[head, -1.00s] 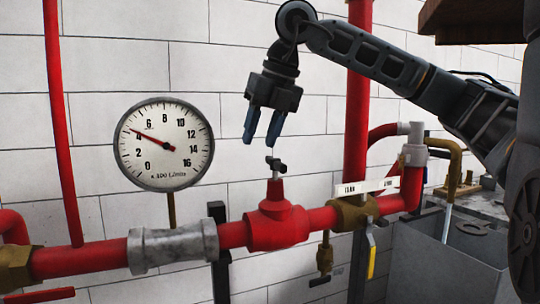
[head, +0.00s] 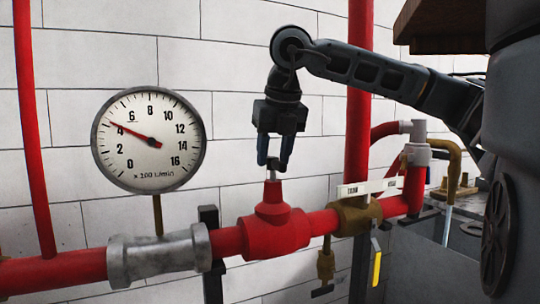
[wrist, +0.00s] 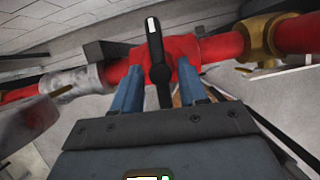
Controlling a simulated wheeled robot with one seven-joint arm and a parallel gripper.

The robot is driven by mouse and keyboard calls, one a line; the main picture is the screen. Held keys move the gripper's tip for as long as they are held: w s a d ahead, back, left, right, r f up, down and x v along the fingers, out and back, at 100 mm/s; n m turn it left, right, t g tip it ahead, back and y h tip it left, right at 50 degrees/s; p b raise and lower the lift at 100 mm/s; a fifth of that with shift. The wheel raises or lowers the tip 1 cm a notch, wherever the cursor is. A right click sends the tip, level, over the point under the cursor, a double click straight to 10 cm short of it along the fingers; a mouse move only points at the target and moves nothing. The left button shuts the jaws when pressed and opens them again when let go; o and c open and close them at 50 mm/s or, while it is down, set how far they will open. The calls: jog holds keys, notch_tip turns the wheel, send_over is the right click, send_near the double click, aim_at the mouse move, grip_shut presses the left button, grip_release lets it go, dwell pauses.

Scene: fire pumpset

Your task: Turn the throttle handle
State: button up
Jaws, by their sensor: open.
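The throttle handle (head: 272,166) is a small grey-black lever on top of the red valve body (head: 274,222) in the head view. In the wrist view the handle (wrist: 157,55) is a dark bar with a pale tip, standing over the red pipe. My gripper (head: 275,166) points down with its two blue fingers spread, one on each side of the handle. In the wrist view the fingers of my gripper (wrist: 158,88) flank the handle, with gaps visible on both sides. The fingers partly hide the handle in the head view.
A round gauge (head: 149,141) stands left of the valve. A brass valve (head: 356,215) with a white lever (head: 366,188) sits to the right, near a vertical red pipe (head: 360,100). A grey tank (head: 425,262) is at the lower right. The white brick wall is behind.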

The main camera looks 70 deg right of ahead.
jog(key=shift+c, duration=0.4)
grip_shut()
jog(key=shift+f+n+b, duration=0.1)
jog(key=shift+n+b, duration=0.2)
jog(key=shift+b, duration=0.1)
jog(key=shift+f+n+t+y+b, duration=0.1)
jog(key=shift+n+t+y+b, duration=0.25)
jog(key=shift+n+b, duration=0.55)
jog(key=shift+s+d+n+t+y+b, duration=0.1)
jog(key=shift+n+t+y+b, duration=0.4)
jog(key=shift+n+b, duration=1)
jog(key=shift+r+n+p, duration=0.2)
jog(key=shift+n+p, duration=0.1)
jog(key=shift+n, duration=0.2)
jog(key=shift+o, duration=0.4)
grip_release()
